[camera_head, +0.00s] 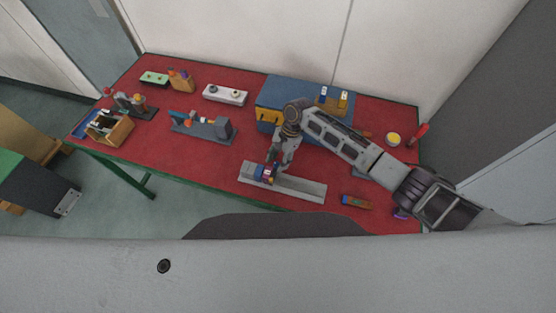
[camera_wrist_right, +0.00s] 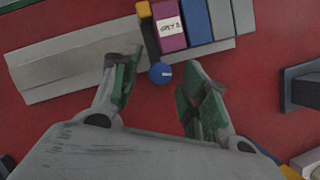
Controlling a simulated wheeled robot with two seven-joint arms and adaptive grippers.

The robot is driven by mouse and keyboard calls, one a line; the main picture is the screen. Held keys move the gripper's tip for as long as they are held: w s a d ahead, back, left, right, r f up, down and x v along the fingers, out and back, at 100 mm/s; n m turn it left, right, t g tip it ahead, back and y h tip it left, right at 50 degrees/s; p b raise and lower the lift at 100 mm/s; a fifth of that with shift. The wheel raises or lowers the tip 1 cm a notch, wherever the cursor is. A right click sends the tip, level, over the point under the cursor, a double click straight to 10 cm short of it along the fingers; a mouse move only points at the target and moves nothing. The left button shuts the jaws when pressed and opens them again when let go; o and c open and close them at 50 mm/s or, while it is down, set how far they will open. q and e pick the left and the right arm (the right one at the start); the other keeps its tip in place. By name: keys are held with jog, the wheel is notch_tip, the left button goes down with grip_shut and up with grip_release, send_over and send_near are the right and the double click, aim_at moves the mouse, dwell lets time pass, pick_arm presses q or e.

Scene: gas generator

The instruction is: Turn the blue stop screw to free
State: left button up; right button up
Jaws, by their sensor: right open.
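The blue stop screw (camera_wrist_right: 160,74) is a small round knob with a pale mark, seen in the right wrist view. It sits at the end of a dark stop block beside a magenta block with a white label (camera_wrist_right: 170,28). These blocks are on a grey rail (camera_head: 305,188), which also shows in the right wrist view (camera_wrist_right: 70,65). My right gripper (camera_wrist_right: 158,76) is open, with one green-padded finger on each side of the screw and visible gaps to both. In the head view, my right gripper (camera_head: 275,166) is over the blocks and hides the screw. My left gripper is out of view.
Bare red surface lies left of the rail.

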jog(key=v, duration=1.2)
jog(key=shift+s+a+f, duration=0.1)
dwell(0.4)
